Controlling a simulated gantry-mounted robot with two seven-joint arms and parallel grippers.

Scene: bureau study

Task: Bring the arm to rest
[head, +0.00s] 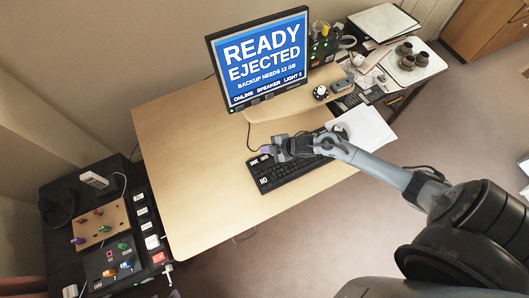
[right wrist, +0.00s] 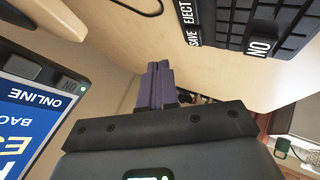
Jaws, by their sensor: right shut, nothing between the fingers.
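My right arm reaches in from the right in the head view. Its right gripper (head: 268,149) is over the back edge of the black keyboard (head: 272,179), and whether it touches is hard to tell. In the right wrist view the purple fingers (right wrist: 157,84) are together and empty. The keyboard's keys marked SAVE, EJECT and NO (right wrist: 260,46) show there at upper right. My left gripper is not in view.
The monitor (head: 262,60) reads READY EJECTED. White paper (head: 366,128) lies right of the keyboard. Brown cups (head: 421,59) stand on the back-right side table. A dark side unit (head: 60,228) holds switch panels at left. The desk's left part is clear.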

